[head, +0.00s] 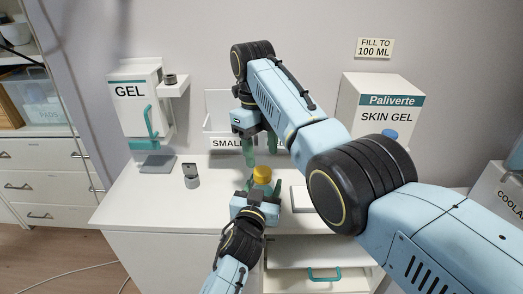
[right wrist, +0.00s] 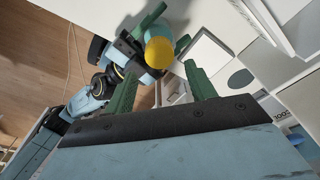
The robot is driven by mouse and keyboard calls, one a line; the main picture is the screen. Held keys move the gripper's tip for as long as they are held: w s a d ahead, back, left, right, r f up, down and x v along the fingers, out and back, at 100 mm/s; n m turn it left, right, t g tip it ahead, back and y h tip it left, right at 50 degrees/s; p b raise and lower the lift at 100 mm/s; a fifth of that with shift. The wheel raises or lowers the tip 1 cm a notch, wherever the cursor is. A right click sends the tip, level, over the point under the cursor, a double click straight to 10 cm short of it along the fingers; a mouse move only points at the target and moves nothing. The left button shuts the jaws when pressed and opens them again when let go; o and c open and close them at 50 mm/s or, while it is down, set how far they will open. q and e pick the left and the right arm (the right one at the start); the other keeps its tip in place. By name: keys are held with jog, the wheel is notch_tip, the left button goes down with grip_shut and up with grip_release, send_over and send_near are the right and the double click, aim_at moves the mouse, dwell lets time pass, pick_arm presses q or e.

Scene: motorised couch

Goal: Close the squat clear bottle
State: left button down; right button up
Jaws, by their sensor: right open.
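The squat clear bottle (head: 262,186) stands near the front edge of the white counter, mostly hidden by my left gripper. A yellow cap (head: 262,174) sits on top of it; whether it is tight cannot be told. The cap also shows in the right wrist view (right wrist: 159,53). My left gripper (head: 262,189) comes from the front, its green fingers on both sides of the bottle, seemingly closed on its body. My right gripper (head: 260,155) points down above and slightly behind the cap, open and empty. In the right wrist view its fingers (right wrist: 200,88) are wide apart.
A GEL dispenser (head: 133,105) stands back left and a Paliverte SKIN GEL dispenser (head: 378,110) back right. A small grey item (head: 191,175) and a grey pad (head: 157,164) lie on the left counter (head: 130,205). A white tray (head: 299,200) is right of the bottle.

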aim_at(262, 171)
jog(key=n, duration=0.1)
jog(key=r+n, duration=0.1)
jog(key=shift+w+n, duration=0.3)
jog(key=shift+w, duration=0.05)
jog(key=n, duration=0.1)
jog(key=r+n+t, duration=0.1)
jog(key=n, duration=0.1)
jog(key=shift+w+r+n, duration=0.15)
jog(key=shift+w+n, duration=0.15)
jog(key=shift+w, duration=0.05)
jog(key=m, duration=1.1)
jog(key=s+m, duration=0.1)
jog(key=m, duration=1)
jog(key=m+y, duration=0.1)
jog(key=m, duration=1)
jog(key=shift+s+d+r, duration=0.1)
jog(key=shift+s+r, duration=0.2)
jog(key=shift+s, duration=0.05)
jog(key=shift+f, duration=0.1)
jog(key=shift+f, duration=3.95)
